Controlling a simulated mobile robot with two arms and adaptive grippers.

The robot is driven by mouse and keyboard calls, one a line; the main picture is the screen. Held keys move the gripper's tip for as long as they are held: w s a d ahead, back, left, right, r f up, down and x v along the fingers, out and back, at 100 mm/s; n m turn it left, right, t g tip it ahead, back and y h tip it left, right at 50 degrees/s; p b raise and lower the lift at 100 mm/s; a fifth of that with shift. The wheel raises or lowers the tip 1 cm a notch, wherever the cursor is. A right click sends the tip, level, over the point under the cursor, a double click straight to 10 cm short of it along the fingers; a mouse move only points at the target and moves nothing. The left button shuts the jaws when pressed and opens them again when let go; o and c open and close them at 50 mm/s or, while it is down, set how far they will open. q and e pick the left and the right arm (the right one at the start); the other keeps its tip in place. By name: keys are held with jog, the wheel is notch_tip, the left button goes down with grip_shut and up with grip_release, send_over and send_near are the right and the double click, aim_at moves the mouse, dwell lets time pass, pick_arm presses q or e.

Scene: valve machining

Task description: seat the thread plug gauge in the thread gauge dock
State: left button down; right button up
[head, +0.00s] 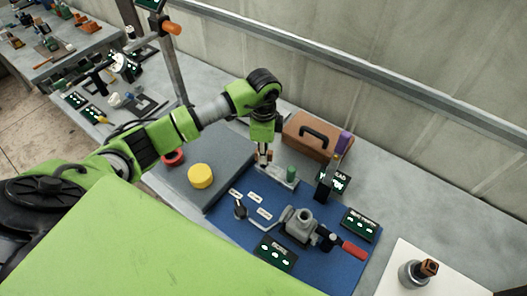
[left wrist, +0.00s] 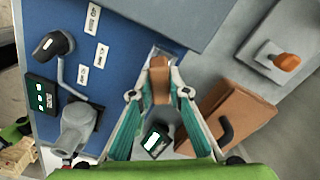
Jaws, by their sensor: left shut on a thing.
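My left gripper (head: 263,158) points down over the blue mat's back edge. In the left wrist view its two fingers (left wrist: 159,82) are shut on a brown, copper-coloured piece (left wrist: 160,88), which I take to be the thread plug gauge. In the left wrist view part of the dock (left wrist: 158,54) shows just beyond the held piece. The lower end of the piece is hard to make out, and I cannot tell whether it touches the dock. My right gripper is out of view.
A grey valve body (head: 299,224) with a red handle (head: 354,251) stands on the blue mat (head: 225,222). A brown case (head: 318,135) and a black sign (head: 334,182) stand close behind and right.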

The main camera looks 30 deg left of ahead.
pick_arm(q)
jog(key=shift+f, duration=0.15)
jog(key=shift+f+b, duration=1)
jog(key=shift+f, duration=0.25)
jog(key=c, duration=1.8)
grip_release()
jog(key=shift+c, duration=0.2)
notch_tip(320, 180, up, 12)
jog(key=shift+r, duration=0.1)
jog(key=shift+s, duration=0.1)
